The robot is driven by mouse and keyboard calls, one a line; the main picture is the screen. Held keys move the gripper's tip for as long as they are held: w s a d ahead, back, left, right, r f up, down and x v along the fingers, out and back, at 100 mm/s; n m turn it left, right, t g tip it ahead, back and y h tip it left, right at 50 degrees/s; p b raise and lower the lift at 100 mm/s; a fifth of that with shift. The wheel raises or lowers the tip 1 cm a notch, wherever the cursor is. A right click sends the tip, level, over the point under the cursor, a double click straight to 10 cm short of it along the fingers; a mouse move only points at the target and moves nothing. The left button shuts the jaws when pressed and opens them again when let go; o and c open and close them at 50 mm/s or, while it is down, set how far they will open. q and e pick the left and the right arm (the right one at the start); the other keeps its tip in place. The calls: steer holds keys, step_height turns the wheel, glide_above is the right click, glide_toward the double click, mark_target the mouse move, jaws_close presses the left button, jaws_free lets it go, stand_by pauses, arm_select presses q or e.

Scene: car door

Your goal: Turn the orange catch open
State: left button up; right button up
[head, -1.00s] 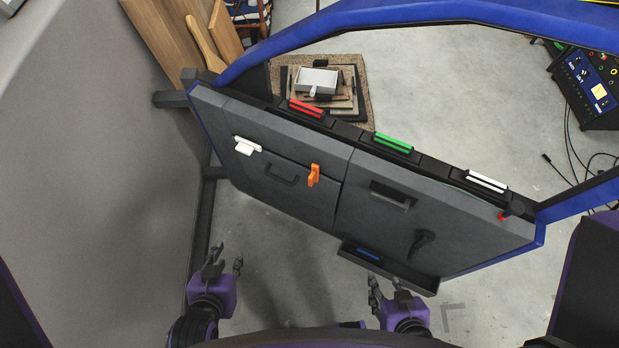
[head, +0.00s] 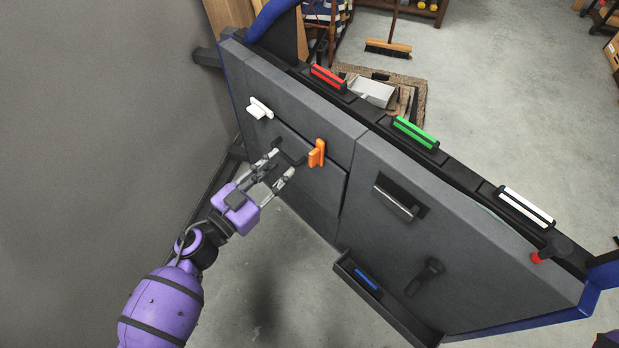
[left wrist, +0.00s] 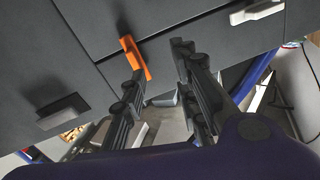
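The orange catch (head: 317,153) is on the upper left part of the grey door panel, its bar standing nearly upright in the head view. It also shows in the left wrist view (left wrist: 134,58), close to the tip of one finger. My left gripper (head: 281,166) is open and empty, just left of the catch and in front of the black pull handle (head: 291,156). Its two spread fingers also show in the left wrist view (left wrist: 156,62). Whether a finger touches the catch or handle, I cannot tell. My right gripper is out of view.
A white catch (head: 260,108) sits up and left on the panel. A recessed handle (head: 397,203), a crank (head: 424,276) and a tray with a blue piece (head: 367,281) are to the right. Red (head: 328,77), green (head: 415,132) and white (head: 525,208) bars line the top edge.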

mark_target(310, 162)
arm_select(q)
steer(key=shift+n+g+h, duration=0.3)
steer(key=shift+g+h, duration=0.5)
steer(key=w+d, duration=0.1)
steer(key=d, duration=0.1)
steer(key=w+d, duration=0.1)
steer(key=d, duration=0.2)
steer(key=w+d, duration=0.1)
steer(key=d, duration=0.1)
steer(key=shift+d+f, duration=0.2)
steer(key=shift+f, duration=0.1)
jaws_close()
